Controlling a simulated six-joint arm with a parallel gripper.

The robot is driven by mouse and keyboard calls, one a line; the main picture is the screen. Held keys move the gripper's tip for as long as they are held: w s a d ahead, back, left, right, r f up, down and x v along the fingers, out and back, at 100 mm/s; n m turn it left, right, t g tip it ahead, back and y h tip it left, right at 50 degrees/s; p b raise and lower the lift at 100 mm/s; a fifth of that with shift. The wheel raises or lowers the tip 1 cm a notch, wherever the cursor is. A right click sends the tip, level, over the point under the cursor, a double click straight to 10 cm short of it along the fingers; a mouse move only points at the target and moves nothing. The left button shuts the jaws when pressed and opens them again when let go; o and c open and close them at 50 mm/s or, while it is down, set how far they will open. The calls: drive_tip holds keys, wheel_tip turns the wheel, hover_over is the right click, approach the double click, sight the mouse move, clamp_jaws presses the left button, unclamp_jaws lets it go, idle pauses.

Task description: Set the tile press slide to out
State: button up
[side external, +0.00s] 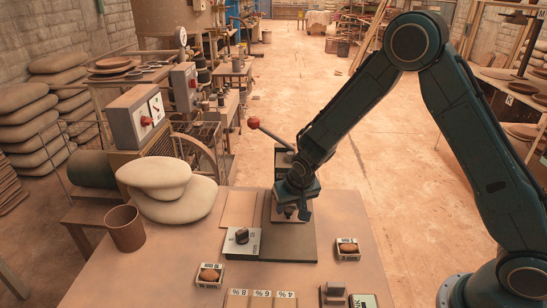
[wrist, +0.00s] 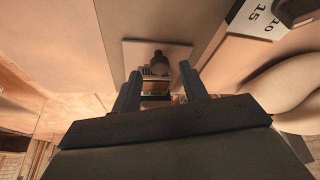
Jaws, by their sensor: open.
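The tile press (side external: 284,160) stands on a dark base plate (side external: 290,246) on the table, with a red-balled lever (side external: 253,122) at its upper left. My gripper (side external: 297,212) is in front of the press, low over the plate, pointing down. In the wrist view my gripper (wrist: 160,84) has its two fingers apart, with a gap between them. A dark knob-like part (wrist: 158,58) on a light plate shows in line with that gap; I cannot tell whether it is the slide's handle, or whether the fingers touch it. My gripper and forearm hide much of the press and slide.
A dial panel (side external: 241,242) lies left of the base plate. Pale clay lumps (side external: 180,196) and a brown cup (side external: 125,228) stand at left.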

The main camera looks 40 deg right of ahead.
drive_tip(key=shift+x, duration=0.8)
drive_tip(key=shift+c, duration=0.2)
clamp_jaws()
drive_tip(key=s+a, duration=0.8)
drive_tip(key=shift+o, duration=0.2)
unclamp_jaws()
drive_tip(key=shift+d, duration=0.1)
drive_tip(key=shift+r, duration=0.1)
